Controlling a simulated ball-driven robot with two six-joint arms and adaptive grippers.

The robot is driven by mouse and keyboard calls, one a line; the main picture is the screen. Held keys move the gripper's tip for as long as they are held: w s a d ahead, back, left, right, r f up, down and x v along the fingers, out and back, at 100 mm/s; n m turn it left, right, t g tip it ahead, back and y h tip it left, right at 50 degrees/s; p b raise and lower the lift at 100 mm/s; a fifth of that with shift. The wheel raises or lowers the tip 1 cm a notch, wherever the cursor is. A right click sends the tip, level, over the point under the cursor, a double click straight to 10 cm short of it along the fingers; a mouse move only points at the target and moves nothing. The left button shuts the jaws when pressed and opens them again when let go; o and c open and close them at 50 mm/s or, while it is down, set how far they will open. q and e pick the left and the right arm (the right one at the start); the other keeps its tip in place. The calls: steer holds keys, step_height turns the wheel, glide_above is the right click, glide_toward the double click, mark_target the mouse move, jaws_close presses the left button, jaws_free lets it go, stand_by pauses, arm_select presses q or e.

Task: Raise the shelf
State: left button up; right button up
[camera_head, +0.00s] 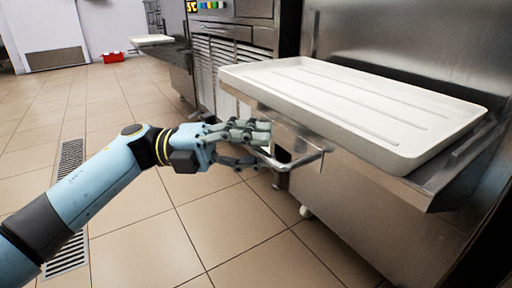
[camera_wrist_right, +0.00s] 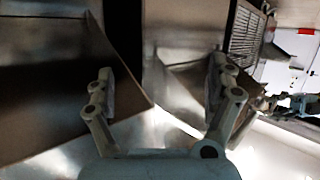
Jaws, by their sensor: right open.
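The metal shelf (camera_head: 436,191) sticks out from the front of the steel machine and carries a long white tray (camera_head: 360,105). A bent metal bracket (camera_head: 300,160) hangs under the shelf's near-left side. My left gripper (camera_head: 265,146) is beside the left end of this bracket, below the tray's left corner. Its fingers are apart; whether they touch the bracket I cannot tell. My right gripper (camera_wrist_right: 158,84) is open in the right wrist view, with nothing between its fingers, in front of metal panels. It is out of the head view.
Another machine with vents (camera_head: 225,60) stands behind, with a second white tray (camera_head: 151,40) on its left side. A red box (camera_head: 113,57) lies on the floor far back. A drain grate (camera_head: 70,160) runs along the tiled floor. The floor at left is clear.

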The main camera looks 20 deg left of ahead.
arm_select(q)
steer(key=shift+c, duration=0.3)
jaws_close()
steer(key=shift+f, duration=0.1)
step_height(320, 180, up, 5)
steer(key=p, duration=0.3)
step_height(320, 180, up, 8)
steer(key=p, duration=0.5)
steer(key=shift+f+p, duration=0.15)
steer(key=shift+p, duration=0.25)
arm_select(e)
steer(key=s+d+r+g+h, duration=0.1)
steer(key=s+r+g, duration=0.2)
steer(key=g, duration=0.8)
steer(key=s, duration=0.2)
steer(key=shift+s+d+r+m+g, duration=0.15)
steer(key=shift+s+d+m+g, duration=0.15)
steer(key=shift+s, duration=0.1)
